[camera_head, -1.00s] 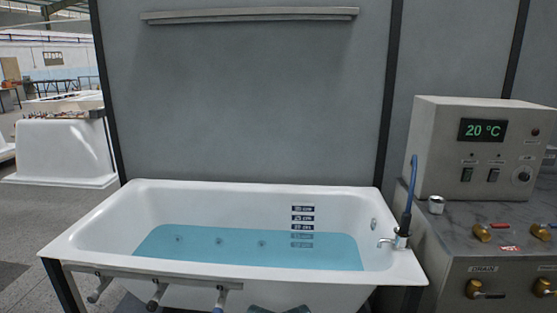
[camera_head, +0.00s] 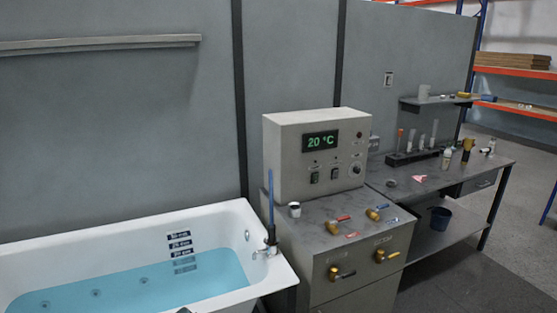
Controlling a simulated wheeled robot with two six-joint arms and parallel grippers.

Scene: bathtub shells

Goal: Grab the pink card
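A small pink piece (camera_head: 420,178), which looks like the pink card, lies on the dark workbench top at the right, in front of a rack of tubes. It is too small to make out any detail. Neither of my grippers can be made out in the head view. A small dark shape shows at the bottom edge, too cut off to identify.
The white bathtub (camera_head: 222,215) with blue water is at the lower left. A control box (camera_head: 290,150) reading 20 °C stands on a valve cabinet (camera_head: 345,262). The workbench (camera_head: 400,190) holds bottles and a tube rack (camera_head: 412,156). A bucket (camera_head: 440,218) sits below. Floor at lower right is clear.

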